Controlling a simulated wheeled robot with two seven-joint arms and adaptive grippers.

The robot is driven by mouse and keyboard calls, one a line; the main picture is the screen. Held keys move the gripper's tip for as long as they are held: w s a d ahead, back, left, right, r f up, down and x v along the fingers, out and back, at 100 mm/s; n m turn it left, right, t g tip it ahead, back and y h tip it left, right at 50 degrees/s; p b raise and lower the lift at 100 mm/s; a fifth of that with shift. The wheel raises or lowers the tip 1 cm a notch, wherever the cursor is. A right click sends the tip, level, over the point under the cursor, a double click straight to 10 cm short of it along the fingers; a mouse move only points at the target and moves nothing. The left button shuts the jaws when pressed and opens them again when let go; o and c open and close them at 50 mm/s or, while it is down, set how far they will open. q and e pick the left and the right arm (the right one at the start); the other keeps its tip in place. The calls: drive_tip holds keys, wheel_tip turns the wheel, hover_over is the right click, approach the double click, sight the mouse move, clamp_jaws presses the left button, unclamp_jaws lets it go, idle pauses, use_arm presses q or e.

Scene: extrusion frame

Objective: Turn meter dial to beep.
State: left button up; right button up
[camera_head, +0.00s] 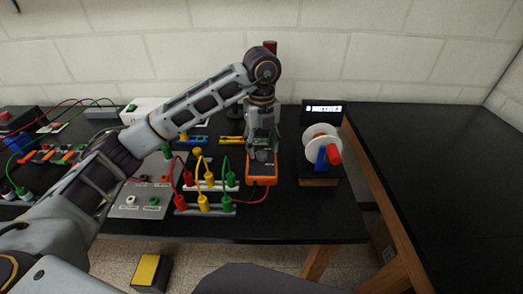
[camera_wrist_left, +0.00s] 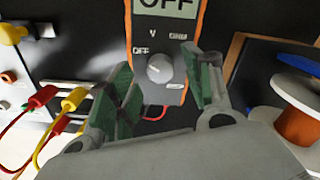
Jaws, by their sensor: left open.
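An orange multimeter with a dark face (camera_head: 261,181) lies on the black table below my left gripper. In the left wrist view its screen (camera_wrist_left: 167,5) reads OFF. Its grey round dial (camera_wrist_left: 159,68) sits below the screen, with the labels OFF, V and others too small to read for certain around it. My left gripper (camera_wrist_left: 162,92) is open and points down over the meter, its green-padded fingers to either side of the dial. The fingers look apart from the dial. In the head view my left gripper (camera_head: 262,150) hides the upper part of the meter.
Red, yellow and green plug leads (camera_head: 203,185) stand just left of the meter. A white spool (camera_head: 323,145) on a stand and a small lit display (camera_head: 323,110) are to the right. The right-hand black table (camera_head: 440,170) is bare.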

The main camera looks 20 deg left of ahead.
use_arm(q)
drive_tip(key=shift+f, duration=1.05)
use_arm(e)
drive_tip(key=shift+w+a+r, duration=0.2)
drive_tip(key=shift+w+a, duration=0.1)
drive_tip(key=shift+w, duration=0.3)
use_arm(q)
drive_tip(key=shift+c, duration=0.4)
drive_tip(key=c, duration=0.9)
use_arm(e)
drive_tip(key=shift+d, duration=0.4)
